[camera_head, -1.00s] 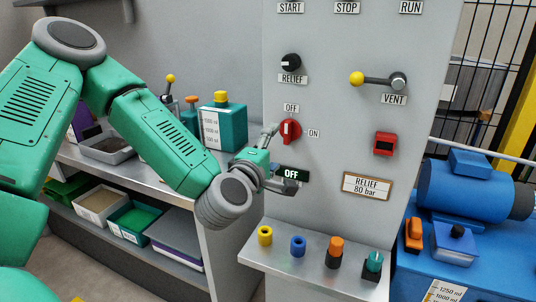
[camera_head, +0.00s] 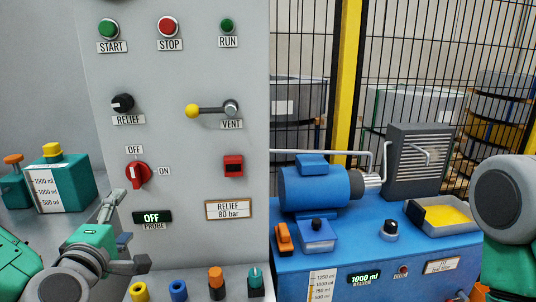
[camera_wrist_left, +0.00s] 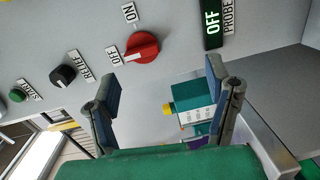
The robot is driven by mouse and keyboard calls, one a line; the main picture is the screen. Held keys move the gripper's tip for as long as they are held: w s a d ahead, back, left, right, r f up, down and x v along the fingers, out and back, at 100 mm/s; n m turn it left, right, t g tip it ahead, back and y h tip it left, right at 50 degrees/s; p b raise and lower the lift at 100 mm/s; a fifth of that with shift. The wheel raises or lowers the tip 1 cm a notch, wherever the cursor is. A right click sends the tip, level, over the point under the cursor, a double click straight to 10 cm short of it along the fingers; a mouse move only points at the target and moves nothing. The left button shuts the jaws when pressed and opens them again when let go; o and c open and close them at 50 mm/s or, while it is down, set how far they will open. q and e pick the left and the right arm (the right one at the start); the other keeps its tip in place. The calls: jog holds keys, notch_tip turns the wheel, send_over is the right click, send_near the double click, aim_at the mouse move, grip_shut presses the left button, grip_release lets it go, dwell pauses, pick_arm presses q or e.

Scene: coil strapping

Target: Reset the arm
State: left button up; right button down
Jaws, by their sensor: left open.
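My left gripper (camera_head: 122,236) is open and empty in front of the grey control panel (camera_head: 185,75), at the lower left of the head view. In the left wrist view its two fingers (camera_wrist_left: 162,82) stand wide apart with nothing between them. The red OFF/ON knob (camera_head: 138,175) is just above it, apart from the fingers, its pointer toward OFF. The knob also shows in the left wrist view (camera_wrist_left: 143,47). The PROBE display (camera_head: 152,217) reads OFF. My right arm (camera_head: 510,205) stands at the right edge; only a small part of what seems its gripper shows at the bottom.
The panel holds a black RELIEF knob (camera_head: 122,103), a yellow-tipped VENT lever (camera_head: 210,110) and a red switch (camera_head: 233,166). Several colored plugs line the shelf below. A blue pump unit (camera_head: 315,187) stands right, before a mesh fence. A teal container (camera_head: 62,180) stands left.

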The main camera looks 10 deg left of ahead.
pick_arm(q)
jog(key=s+d+f+m+g+h, duration=0.2)
jog(key=s+d+f+m, duration=0.15)
jog(key=f, duration=0.35)
jog(key=s+d+f+m+g+h, duration=0.1)
jog(key=s+d+f+m+g, duration=0.2)
jog(key=f, duration=0.4)
jog(key=s+d+f+m+g+h, duration=0.2)
jog(key=f+m, duration=0.3)
jog(key=f, duration=0.2)
jog(key=s+a+f+m+g+y, duration=0.1)
jog(key=s+f+m+g, duration=0.3)
jog(key=s, duration=0.5)
jog(key=s+a+f+m+g, duration=0.2)
jog(key=s+f+m+g, duration=0.2)
jog(key=s+f, duration=0.5)
jog(key=shift+s+f+g+y, duration=0.15)
jog(key=shift+s+g+y, duration=0.25)
jog(key=shift+s+g, duration=0.3)
